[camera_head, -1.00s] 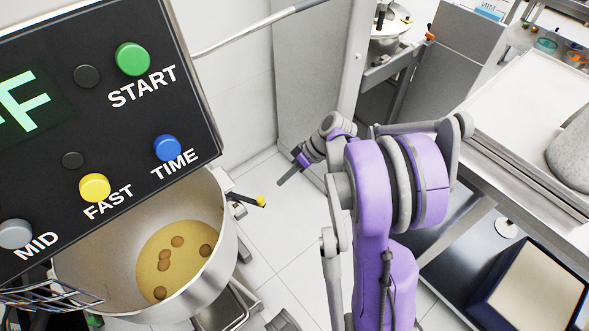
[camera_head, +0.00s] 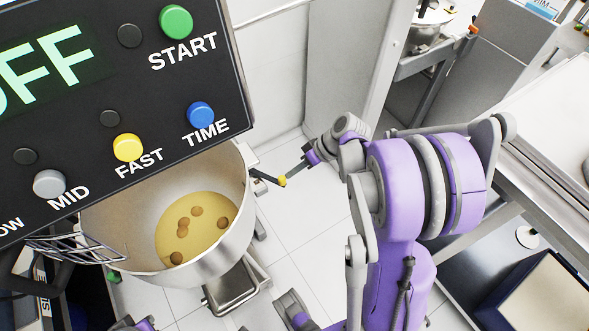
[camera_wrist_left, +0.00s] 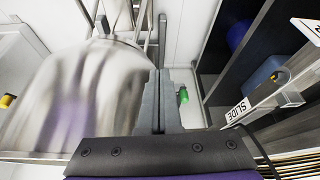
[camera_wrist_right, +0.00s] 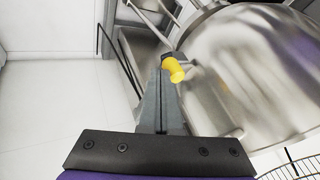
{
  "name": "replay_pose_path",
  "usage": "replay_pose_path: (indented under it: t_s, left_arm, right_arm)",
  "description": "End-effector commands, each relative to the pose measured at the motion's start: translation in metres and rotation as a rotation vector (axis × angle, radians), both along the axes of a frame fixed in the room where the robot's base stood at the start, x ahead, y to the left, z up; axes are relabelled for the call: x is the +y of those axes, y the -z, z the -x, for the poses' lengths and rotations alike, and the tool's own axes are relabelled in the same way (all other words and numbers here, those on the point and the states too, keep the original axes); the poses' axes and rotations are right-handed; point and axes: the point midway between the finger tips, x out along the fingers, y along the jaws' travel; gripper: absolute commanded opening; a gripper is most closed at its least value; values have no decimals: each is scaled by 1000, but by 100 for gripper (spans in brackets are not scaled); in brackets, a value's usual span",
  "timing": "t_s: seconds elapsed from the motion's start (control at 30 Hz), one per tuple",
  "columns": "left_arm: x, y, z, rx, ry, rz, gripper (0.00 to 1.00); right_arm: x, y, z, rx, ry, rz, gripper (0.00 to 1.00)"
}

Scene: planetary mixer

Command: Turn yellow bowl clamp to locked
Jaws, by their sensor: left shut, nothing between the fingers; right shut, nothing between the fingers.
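The yellow bowl clamp is a dark lever with a yellow knob (camera_head: 282,181) on the right side of the steel mixer bowl (camera_head: 238,215). In the right wrist view the yellow knob (camera_wrist_right: 173,70) is at the fingertips. My right gripper (camera_head: 292,175) is shut, with its tips at the knob; I cannot tell whether they touch it. My left gripper (camera_wrist_left: 161,75) is shut and empty beside the bowl (camera_wrist_left: 75,100). Its fingers are out of the head view.
The mixer's control panel (camera_head: 120,90) covers the upper left and shows OFF. A wire guard (camera_head: 75,250) is at the bowl's left rim. A green knob (camera_wrist_left: 183,96) shows in the left wrist view.

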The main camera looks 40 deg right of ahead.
Motion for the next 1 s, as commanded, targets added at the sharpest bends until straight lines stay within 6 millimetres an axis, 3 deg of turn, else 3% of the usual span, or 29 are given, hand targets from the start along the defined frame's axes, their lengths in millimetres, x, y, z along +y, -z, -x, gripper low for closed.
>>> replay_pose_path:
  t_s: [0.5,1.0]
  left_arm:
    - [0,-2,0,-1,0,0,0]
    - [0,-4,0,-1,0,0,0]
  right_arm:
    - [44,0,21,0,317,-1,0]
    - [71,0,25,0,310,-1,0]
